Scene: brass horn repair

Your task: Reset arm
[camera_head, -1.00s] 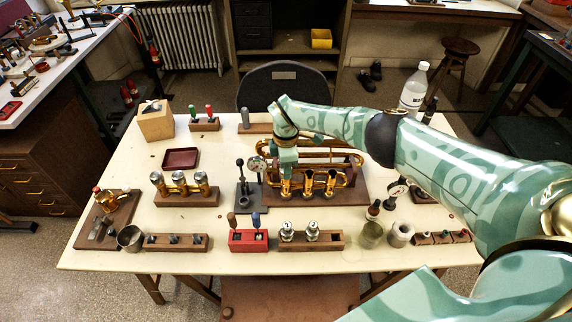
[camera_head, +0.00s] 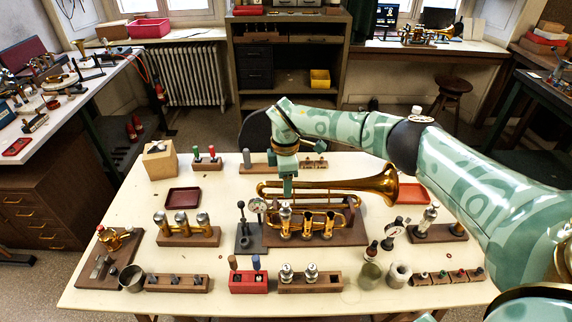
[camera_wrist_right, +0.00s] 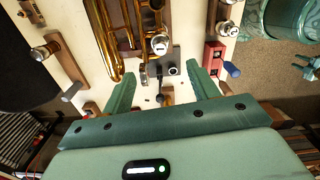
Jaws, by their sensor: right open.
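My right gripper (camera_head: 288,187) points down over the horn's left valve in the head view. In the right wrist view its two green fingers (camera_wrist_right: 163,88) are spread apart with nothing between them. The brass horn (camera_head: 378,184) rests on a wooden stand (camera_head: 340,238), its bell to the right. A silver-topped valve (camera_head: 285,212) stands at the horn's left casing, just below the fingers; I cannot tell how deep it sits. The horn's tubing also shows in the right wrist view (camera_wrist_right: 113,45). My left gripper is not in view.
A dial gauge on a black stand (camera_head: 249,236) is left of the horn. A red block (camera_head: 248,284) and a wooden block of silver parts (camera_head: 312,285) stand in front.

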